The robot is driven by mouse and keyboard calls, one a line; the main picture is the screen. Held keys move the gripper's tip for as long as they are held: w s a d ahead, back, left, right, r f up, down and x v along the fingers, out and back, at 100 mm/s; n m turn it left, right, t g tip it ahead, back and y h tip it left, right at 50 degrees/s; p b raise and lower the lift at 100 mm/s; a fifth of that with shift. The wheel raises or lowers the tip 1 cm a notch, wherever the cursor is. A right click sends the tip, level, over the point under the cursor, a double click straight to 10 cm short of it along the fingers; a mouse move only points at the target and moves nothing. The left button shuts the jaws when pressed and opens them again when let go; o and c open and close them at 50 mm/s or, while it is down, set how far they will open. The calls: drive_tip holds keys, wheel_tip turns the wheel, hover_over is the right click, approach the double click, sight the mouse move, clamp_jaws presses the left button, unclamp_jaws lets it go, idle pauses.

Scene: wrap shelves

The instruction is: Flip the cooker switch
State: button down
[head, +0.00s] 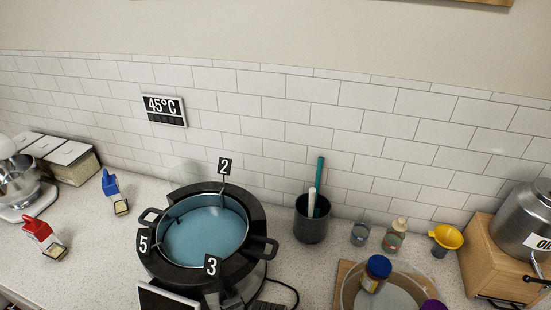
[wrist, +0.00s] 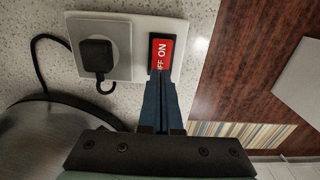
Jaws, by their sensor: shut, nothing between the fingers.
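The cooker (head: 160,262) stands on the counter in the head view, a dark round pot with side handles and blue liquid (head: 205,235) inside. In the wrist view a red switch (wrist: 168,48) marked ON and OFF sits in a black frame on a white wall plate. My gripper (wrist: 160,78) is shut and empty, with its blue fingertips at the lower edge of the switch as pictured. They cover part of the OFF lettering. I cannot tell whether they touch it. The switch and my gripper are not clearly visible in the head view.
A black plug (wrist: 96,54) with a cord sits beside the switch. A metal curved body (wrist: 35,145) is at lower left. On the counter are a dark utensil cup (head: 311,228), a yellow funnel (head: 446,237) and a large bowl (head: 352,295). A display (head: 163,108) reads 45°C.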

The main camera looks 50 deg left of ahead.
wheel_tip(320, 180, up, 5)
drive_tip(key=p, duration=0.5)
drive_tip(key=shift+r, duration=0.2)
idle(0.3)
drive_tip(key=w+a+r+m+t+y+b, duration=0.1)
drive_tip(key=w+r+m+t+y+b, duration=0.15)
drive_tip(key=w+r, duration=0.4)
drive_tip(key=w+a+r+m+t+y+b, duration=0.15)
drive_tip(key=w+r+m+t, duration=0.25)
drive_tip(key=w, duration=0.6)
drive_tip(key=w+d+r+m+t+b, duration=0.2)
drive_tip(key=w+d+r+m+t, duration=0.15)
drive_tip(key=r, duration=0.45)
drive_tip(key=w+d+r+m+t+b, duration=0.25)
drive_tip(key=w+r, duration=0.25)
drive_tip(key=r, duration=0.4)
drive_tip(key=s+d+r+m+t+b, duration=0.1)
drive_tip(key=d+r+m+t+b, duration=0.2)
drive_tip(key=r, duration=0.5)
drive_tip(key=d+r+m+t+b, duration=0.15)
drive_tip(key=d+r+t, duration=0.3)
drive_tip(key=r, duration=0.45)
drive_tip(key=s+d+r+m+t+h+b, duration=0.3)
drive_tip(key=s+d+r+m+t, duration=0.4)
drive_tip(key=s+d+r, duration=0.3)
drive_tip(key=s+r+h, duration=0.1)
drive_tip(key=s+r, duration=0.3)
drive_tip(key=r, duration=0.1)
drive_tip(key=shift+r, duration=0.15)
